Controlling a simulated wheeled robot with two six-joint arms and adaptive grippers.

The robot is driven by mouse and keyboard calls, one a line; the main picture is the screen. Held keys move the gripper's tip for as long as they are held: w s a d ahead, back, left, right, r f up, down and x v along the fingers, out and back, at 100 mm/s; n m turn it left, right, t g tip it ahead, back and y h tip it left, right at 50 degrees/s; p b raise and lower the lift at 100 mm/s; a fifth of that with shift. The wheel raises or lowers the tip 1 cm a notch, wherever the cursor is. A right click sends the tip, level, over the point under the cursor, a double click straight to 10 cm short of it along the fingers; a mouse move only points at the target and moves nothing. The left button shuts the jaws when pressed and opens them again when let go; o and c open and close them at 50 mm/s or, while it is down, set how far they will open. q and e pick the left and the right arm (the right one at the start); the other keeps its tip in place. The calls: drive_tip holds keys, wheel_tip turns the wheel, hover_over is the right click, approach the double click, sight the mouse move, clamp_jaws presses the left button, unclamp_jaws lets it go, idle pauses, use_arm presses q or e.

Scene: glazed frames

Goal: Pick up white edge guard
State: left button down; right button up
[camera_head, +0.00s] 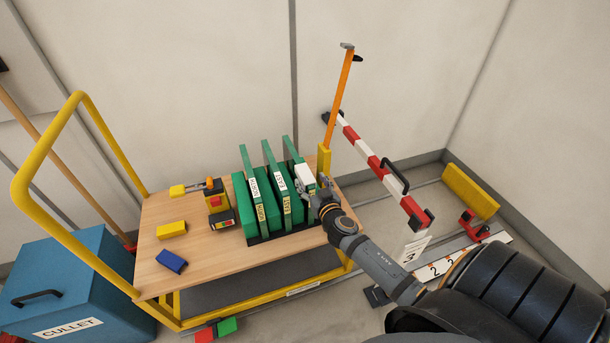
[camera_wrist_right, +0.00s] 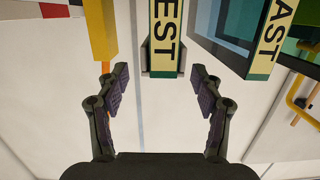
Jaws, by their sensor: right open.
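A white block (camera_head: 305,176), which looks like the white edge guard, shows at the upper front of the rightmost green glazed frame in the head view. I cannot tell whether it is seated on that frame. My right gripper (camera_head: 312,193) is close beside it, partly overlapping the frame's end. In the right wrist view the right gripper (camera_wrist_right: 161,88) is open with nothing between its fingers. A yellow label reading "EST" (camera_wrist_right: 165,35) is ahead of the fingertips, roughly centred between them. The white guard cannot be made out clearly there. My left gripper is not in view.
Green frames stand in a dark rack on the wooden cart top (camera_head: 205,250). An orange post (camera_head: 339,100) and red-white barrier (camera_head: 366,155) stand right. A blue cullet bin (camera_head: 65,285) is left.

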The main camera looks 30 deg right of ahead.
sight(307, 178)
drive_tip(key=shift+p+x, duration=0.45)
drive_tip(key=shift+x, duration=2.25)
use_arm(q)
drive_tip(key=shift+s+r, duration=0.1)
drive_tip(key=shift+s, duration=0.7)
use_arm(e)
drive_tip(key=shift+a, duration=0.15)
drive_tip(key=c, duration=1)
